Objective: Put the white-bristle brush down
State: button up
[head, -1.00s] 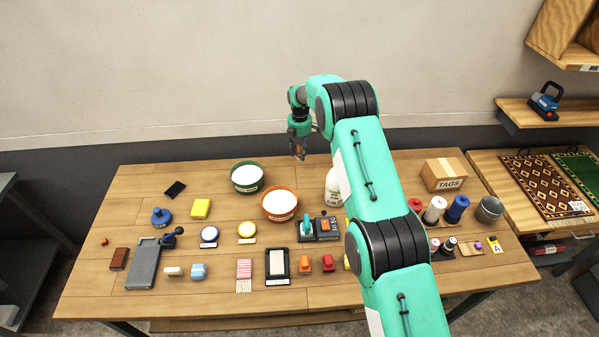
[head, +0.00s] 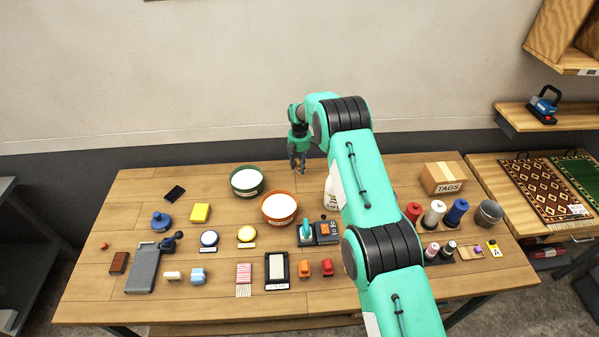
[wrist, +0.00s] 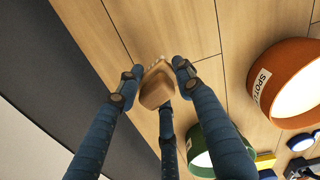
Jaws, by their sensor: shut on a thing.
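My gripper (head: 298,167) hangs over the back part of the table, behind the orange-rimmed bowl, pointing down. In the wrist view its blue fingers (wrist: 157,82) are shut around the white-bristle brush (wrist: 156,90), a small tan wooden block. A few pale bristles show at its far end. The brush is hardly visible in the head view, hidden by the fingers. I cannot tell whether it touches the tabletop (wrist: 110,25).
The orange bowl (head: 279,207) and green bowl (head: 247,181) of white contents stand close in front and to the left. A white bottle (head: 331,190) is to the right. Bare wood lies around the gripper at the table's back edge. A tags box (head: 442,178) is farther right.

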aim_at(299, 171)
jog(key=shift+f, duration=2.1)
jog(key=shift+f, duration=0.1)
jog(key=o, duration=1.2)
jog(key=shift+c, duration=0.2)
jog(key=shift+r, duration=6.15)
